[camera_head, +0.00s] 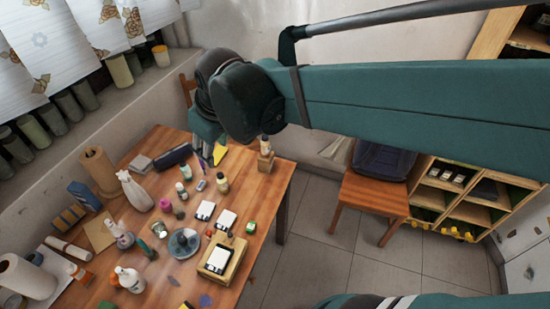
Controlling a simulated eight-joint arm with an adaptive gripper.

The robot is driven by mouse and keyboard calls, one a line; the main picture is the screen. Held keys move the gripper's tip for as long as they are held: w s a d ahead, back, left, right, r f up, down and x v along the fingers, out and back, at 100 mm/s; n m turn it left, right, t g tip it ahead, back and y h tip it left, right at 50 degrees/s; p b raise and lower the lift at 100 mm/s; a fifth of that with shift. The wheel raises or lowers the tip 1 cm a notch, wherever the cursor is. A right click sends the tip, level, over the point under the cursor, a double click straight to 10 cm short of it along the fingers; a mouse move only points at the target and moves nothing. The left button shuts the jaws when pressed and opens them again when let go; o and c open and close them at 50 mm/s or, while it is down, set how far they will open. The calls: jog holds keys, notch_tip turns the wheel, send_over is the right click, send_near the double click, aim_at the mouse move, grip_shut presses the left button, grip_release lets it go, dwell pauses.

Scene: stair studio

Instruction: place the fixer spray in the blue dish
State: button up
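A small round blue-grey dish (174,250) sits on the wooden table, with a small darker shape inside it that I cannot make out. Several white bottles with spray or pump tops stand on the table: a tall one (135,193) at the back left, a smaller one (121,237) left of the dish, and one with an orange part (131,280) near the front. I cannot read labels, so I cannot tell which is the fixer spray. My arm reaches in from the right above the table's far side.
Small bottles, cards and a wooden tray (231,273) crowd the wooden table (258,208) around the dish. Paper rolls (24,277) stand at the left. A chair (368,194) and shelves stand beyond. The table's right edge is clearer.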

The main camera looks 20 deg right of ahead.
jog(key=s+d+m+t+h, duration=0.1)
jog(key=s+d+m, duration=0.5)
jog(key=s+d, duration=0.6)
jog(key=shift+d+f+t, duration=0.45)
jog(key=shift+d+t, duration=0.4)
jog(key=shift+t, duration=0.05)
